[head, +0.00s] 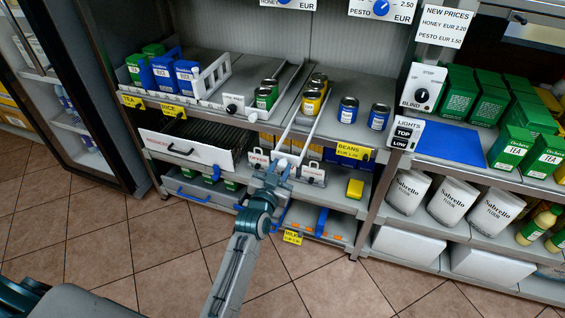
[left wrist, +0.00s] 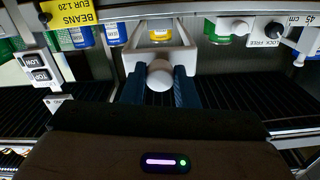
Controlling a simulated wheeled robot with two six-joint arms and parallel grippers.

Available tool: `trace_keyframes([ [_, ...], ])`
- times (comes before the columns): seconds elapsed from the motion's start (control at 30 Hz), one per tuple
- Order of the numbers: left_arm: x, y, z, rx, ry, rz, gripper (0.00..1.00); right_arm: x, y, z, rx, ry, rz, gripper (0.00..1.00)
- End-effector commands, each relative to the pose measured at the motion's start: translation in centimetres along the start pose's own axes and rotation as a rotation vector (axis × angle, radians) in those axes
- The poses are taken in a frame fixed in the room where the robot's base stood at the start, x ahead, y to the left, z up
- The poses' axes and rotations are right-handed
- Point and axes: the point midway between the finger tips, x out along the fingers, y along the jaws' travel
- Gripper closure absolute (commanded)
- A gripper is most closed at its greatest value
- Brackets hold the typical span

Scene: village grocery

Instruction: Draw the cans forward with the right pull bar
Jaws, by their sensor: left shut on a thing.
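The right pull bar (head: 296,122) is a long white bar running back along the upper shelf, its front end hanging past the shelf edge. Yellow cans (head: 311,102) stand beside it. My left gripper (head: 281,166) is shut on the bar's round white knob at the front end. In the left wrist view the knob (left wrist: 160,75) sits between my two blue fingers (left wrist: 160,92). Behind it the white bracket (left wrist: 160,50) frames a yellow can (left wrist: 160,33). The far part of the bar is partly hidden. My right gripper is not in view.
Green cans (head: 264,98) stand left of the bar and blue cans (head: 348,110) right of it. A lock knob (head: 231,109) is on the shelf front to the left. A yellow BEANS label (head: 353,151) hangs at the right. A pulled-out white-fronted drawer (head: 187,149) lies lower left.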

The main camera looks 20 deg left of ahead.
Motion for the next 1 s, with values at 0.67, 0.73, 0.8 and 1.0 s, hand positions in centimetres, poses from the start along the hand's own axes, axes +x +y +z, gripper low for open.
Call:
trace_keyframes([
  [0.67, -3.9, 0.0, -0.2, 0.0, 0.004, -0.001, 1.0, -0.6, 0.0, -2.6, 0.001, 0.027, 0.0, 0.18],
  [0.73, -3.9, 0.0, -0.2, 0.0, 0.004, -0.001, 1.0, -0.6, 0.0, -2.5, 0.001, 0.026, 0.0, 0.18],
  [0.8, -3.9, 0.0, -0.2, 0.0, 0.004, -0.001, 0.6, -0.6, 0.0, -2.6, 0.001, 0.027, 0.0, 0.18],
  [1.0, -3.9, 0.0, -0.2, 0.0, 0.005, -0.002, 0.51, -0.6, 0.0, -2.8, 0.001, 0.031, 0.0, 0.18],
])
